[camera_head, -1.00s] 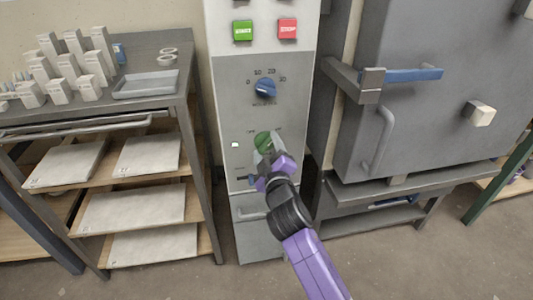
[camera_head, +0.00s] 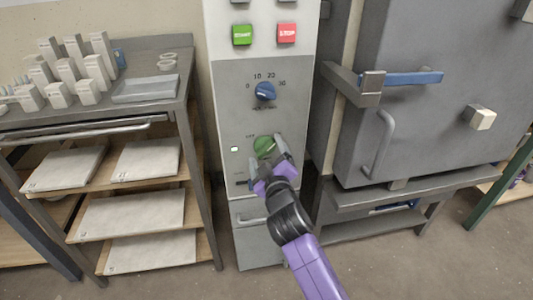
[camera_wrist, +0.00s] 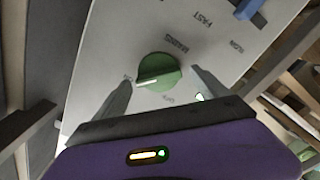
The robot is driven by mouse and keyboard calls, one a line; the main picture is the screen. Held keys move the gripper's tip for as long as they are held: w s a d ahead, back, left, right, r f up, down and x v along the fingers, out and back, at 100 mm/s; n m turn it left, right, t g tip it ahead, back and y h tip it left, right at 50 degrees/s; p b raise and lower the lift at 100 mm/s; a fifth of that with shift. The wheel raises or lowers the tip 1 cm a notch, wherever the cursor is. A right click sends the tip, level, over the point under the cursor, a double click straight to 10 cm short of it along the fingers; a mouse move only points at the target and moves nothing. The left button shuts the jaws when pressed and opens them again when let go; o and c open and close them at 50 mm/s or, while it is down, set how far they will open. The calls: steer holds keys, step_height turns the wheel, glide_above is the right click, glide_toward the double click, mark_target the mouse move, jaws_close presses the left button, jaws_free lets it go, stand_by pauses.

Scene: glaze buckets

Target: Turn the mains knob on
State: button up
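The green round mains knob (camera_head: 264,147) is on the lower part of the grey control panel (camera_head: 230,100). In the wrist view the knob (camera_wrist: 160,66) shows a white pointer line running toward its left edge, at a small label that looks like ON. The OFF label lies below the knob, and MAINS above it. My gripper (camera_head: 267,157) is open in front of the panel. Its fingers (camera_wrist: 161,88) stand on either side of the knob in the wrist view, with small gaps; I see no clear contact.
A blue dial (camera_head: 265,91) sits above the knob, with green START (camera_head: 242,35) and red STOP (camera_head: 287,33) buttons higher up. A small lit lamp (camera_head: 234,149) is left of the knob. A shelf rack stands left, a grey kiln (camera_head: 430,120) right.

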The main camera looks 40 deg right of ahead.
steer(key=v, duration=0.7)
steer(key=shift+s+a, duration=0.25)
steer(key=shift+s, duration=0.05)
stand_by(0.5)
